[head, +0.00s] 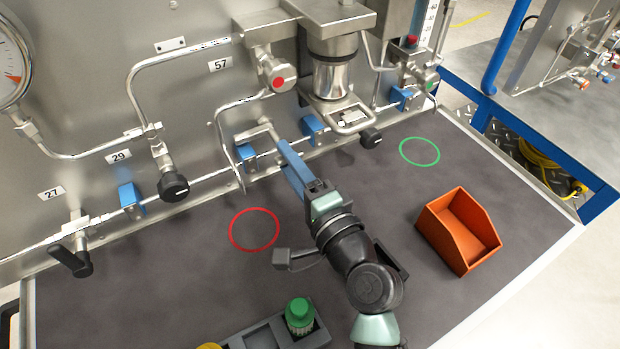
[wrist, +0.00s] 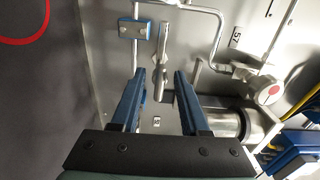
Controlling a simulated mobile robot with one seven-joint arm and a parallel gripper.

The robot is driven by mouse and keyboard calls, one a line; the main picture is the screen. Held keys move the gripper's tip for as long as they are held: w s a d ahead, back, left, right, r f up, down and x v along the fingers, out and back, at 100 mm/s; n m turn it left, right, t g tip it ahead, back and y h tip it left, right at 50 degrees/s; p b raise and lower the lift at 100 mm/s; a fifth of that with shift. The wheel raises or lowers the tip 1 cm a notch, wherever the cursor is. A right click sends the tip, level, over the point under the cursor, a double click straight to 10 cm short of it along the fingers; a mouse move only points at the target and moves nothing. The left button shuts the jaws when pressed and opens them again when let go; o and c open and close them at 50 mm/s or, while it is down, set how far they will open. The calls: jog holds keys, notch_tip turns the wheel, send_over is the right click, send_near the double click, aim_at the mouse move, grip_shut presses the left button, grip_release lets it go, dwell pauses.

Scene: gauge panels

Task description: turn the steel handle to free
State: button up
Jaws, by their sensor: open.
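The steel handle (head: 258,131) is a short bare-metal lever on the thin pipe along the foot of the gauge panel, beside a blue pipe clip (head: 245,152). In the wrist view the handle (wrist: 160,82) shows in the gap between my fingers, with clear space on both sides. My gripper (head: 283,147) is open and empty, its blue fingers pointing at the panel just right of the handle in the head view. In the wrist view my gripper (wrist: 160,76) straddles the handle's line of sight. I cannot tell whether the fingertips reach its depth. No "free" mark is readable.
A steel filter housing (head: 332,75) and a red-dotted valve (head: 275,75) stand close to my fingers. Black-knobbed valves (head: 172,187) line the pipe at left. The bench around the red ring (head: 254,230) is clear.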

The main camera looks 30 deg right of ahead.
jog(key=s+b, duration=0.2)
jog(key=s, duration=0.9)
jog(key=shift+s+d, duration=0.2)
jog(key=shift+s, duration=0.15)
jog(key=w+a+r+n+t+p, duration=0.1)
jog(key=w+a+r+n, duration=0.15)
jog(key=r, duration=0.45)
jog(key=w+a+r+n+t+p, duration=0.1)
jog(key=w+a+r+n, duration=0.2)
jog(key=r, duration=0.4)
jog(key=w+a+r+n+t+p, duration=0.1)
jog(key=w+r+n, duration=0.25)
jog(key=r, duration=0.25)
jog(key=s+a+r+n+t, duration=0.2)
jog(key=a+r, duration=0.1)
jog(key=r, duration=0.5)
jog(key=s+a+r+n+t+p, duration=0.1)
jog(key=s+a+r+n+t, duration=0.1)
jog(key=r, duration=0.7)
jog(key=s+a+r+n+t+p, duration=0.1)
jog(key=s+a+r+n+t, duration=0.1)
jog(key=r, duration=0.7)
jog(key=s+a+n, duration=0.1)
jog(key=a+n, duration=0.1)
jog(key=shift+s+a+r+h, duration=0.15)
jog(key=shift+a+r+h, duration=0.05)
jog(key=shift+a+h, duration=0.1)
